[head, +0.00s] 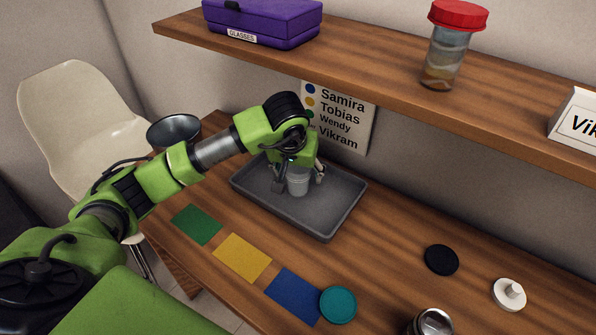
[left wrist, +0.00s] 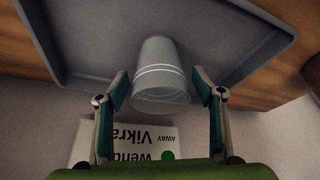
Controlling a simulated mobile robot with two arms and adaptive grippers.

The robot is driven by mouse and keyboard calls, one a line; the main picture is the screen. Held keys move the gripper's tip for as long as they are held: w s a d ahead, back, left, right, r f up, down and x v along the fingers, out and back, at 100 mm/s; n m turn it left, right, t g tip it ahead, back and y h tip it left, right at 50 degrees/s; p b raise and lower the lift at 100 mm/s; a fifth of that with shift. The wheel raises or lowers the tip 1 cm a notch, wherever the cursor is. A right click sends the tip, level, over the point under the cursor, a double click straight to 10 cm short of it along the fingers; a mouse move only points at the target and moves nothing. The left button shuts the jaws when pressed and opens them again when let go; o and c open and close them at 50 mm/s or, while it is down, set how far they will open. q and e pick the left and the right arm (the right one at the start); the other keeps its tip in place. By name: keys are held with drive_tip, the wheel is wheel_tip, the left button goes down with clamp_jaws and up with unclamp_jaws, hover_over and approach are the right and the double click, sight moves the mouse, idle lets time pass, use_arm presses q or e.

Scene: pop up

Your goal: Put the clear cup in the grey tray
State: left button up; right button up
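The clear cup (head: 298,181) stands in the grey tray (head: 326,222) on the wooden desk. In the left wrist view the cup (left wrist: 160,75) shows pale and ringed, against the bare floor of the tray (left wrist: 90,40). My left gripper (head: 299,179) is over the tray, with one finger on each side of the cup. In the left wrist view the gripper (left wrist: 160,90) is open, with a narrow gap between each finger pad and the cup. My right gripper is in neither view.
Green (head: 196,224), yellow (head: 242,257) and blue (head: 295,296) squares lie in front of the tray, with a teal disc (head: 338,304) beside the blue one. A shelf (head: 370,75) overhangs the back, holding a purple case (head: 262,22) and a red-lidded jar (head: 447,55). A dark bowl (head: 173,131) is left.

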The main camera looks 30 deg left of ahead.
use_arm(q)
drive_tip(key=shift+r, duration=0.45)
drive_tip(key=b+v, duration=0.1)
drive_tip(key=v, duration=1)
drive_tip(key=shift+s+r, duration=0.2)
drive_tip(key=shift+r, duration=0.05)
drive_tip(key=shift+f, duration=0.1)
